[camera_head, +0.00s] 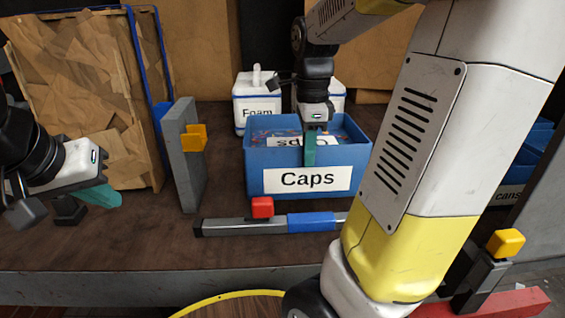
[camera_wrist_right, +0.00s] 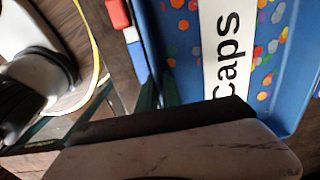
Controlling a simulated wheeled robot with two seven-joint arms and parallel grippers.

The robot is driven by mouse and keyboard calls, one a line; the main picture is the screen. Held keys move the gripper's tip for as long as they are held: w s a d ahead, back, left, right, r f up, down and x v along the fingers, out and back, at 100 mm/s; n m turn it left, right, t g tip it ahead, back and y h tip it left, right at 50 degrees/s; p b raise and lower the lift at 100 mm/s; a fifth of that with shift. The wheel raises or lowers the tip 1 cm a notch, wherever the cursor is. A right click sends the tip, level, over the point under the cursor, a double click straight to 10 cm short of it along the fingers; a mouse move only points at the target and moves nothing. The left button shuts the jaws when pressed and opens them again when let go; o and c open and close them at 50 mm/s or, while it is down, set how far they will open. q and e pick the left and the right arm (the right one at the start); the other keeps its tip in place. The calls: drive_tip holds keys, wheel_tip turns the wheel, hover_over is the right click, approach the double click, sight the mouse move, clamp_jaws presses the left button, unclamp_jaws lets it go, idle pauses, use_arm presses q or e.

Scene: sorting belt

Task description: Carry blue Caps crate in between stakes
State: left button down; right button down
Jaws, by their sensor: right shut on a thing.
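The blue Caps crate (camera_head: 260,178) stands upright on the brown table in the middle of the head view, its white Caps label facing me. In the right wrist view the crate (camera_wrist_right: 165,40) shows colored caps inside. My right gripper (camera_head: 309,150) reaches down over the crate and is shut on its front wall. A grey upright stake (camera_head: 187,170) with a yellow block stands left of the crate. A second grey post with a yellow block (camera_head: 506,243) is at the lower right. My left gripper (camera_head: 98,192) is at the left edge, away from the crate; its finger gap is unclear.
A low grey bar (camera_head: 235,226) with red and blue parts lies in front of the crate. A white Foam container (camera_head: 258,92) stands behind it. A wooden box (camera_head: 90,90) stands at left, and a blue Cans crate (camera_head: 510,180) is at right. My right arm hides much of the right side.

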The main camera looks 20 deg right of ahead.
sight(301, 136)
drive_tip(key=shift+w+d+f, duration=0.1)
drive_tip(key=shift+w+f, duration=0.05)
drive_tip(key=shift+w, duration=0.3)
drive_tip(key=w+d, duration=0.1)
drive_tip(key=w, duration=0.3)
drive_tip(key=w+d+f, duration=0.1)
drive_tip(key=w+d, duration=0.1)
drive_tip(key=w, duration=0.3)
drive_tip(key=w+d, duration=0.1)
drive_tip(key=w, duration=0.4)
drive_tip(key=shift+w+d+f, duration=0.15)
drive_tip(key=shift+w+f, duration=0.05)
drive_tip(key=shift+w, duration=0.05)
drive_tip(key=shift+w+f, duration=0.1)
drive_tip(key=shift+f, duration=1.65)
drive_tip(key=c, duration=1.5)
unclamp_jaws()
drive_tip(key=shift+f, duration=0.1)
drive_tip(key=shift+c, duration=0.2)
